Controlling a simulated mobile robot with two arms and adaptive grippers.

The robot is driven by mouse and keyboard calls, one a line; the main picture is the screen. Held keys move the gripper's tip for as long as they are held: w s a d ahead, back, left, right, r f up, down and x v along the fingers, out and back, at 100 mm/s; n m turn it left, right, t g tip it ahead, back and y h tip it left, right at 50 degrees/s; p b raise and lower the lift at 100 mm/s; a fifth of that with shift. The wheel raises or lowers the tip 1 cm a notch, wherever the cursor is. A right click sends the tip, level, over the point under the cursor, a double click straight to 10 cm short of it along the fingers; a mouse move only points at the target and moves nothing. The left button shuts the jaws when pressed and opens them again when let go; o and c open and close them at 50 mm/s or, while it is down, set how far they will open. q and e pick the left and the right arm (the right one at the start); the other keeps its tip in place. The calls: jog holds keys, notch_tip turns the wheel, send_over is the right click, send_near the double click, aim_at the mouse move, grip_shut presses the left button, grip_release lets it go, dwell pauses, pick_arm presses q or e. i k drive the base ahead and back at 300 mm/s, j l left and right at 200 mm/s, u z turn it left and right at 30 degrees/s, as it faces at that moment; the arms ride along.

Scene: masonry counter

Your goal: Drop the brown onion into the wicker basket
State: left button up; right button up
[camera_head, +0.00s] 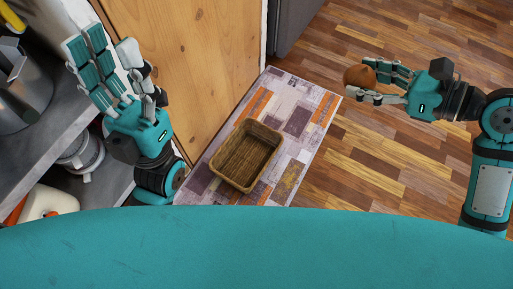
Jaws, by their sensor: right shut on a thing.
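The brown onion (360,76) is held at the fingertips of my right gripper (376,84), at the upper right, above the wooden floor. My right gripper is shut on it, and the fingers hide part of its right side. The wicker basket (273,163) is a rectangular, empty-looking basket on a patterned rug, below and to the left of the onion in the picture. My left gripper (110,80) is raised at the upper left with its fingers spread, open and empty, apart from the basket.
The patterned rug (305,95) lies on the wooden floor (400,160) beside a wooden cabinet door (190,50). A grey counter (55,110) with a metal pot (25,90) stands at the left, with a shelf below it. The floor at the right is clear.

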aim_at(252, 161)
jog(key=i+l+u, duration=0.15)
jog(key=u, duration=0.15)
jog(key=i+l+u, duration=0.1)
jog(key=l+u, duration=0.65)
jog(key=u, duration=0.35)
jog(key=i, duration=0.05)
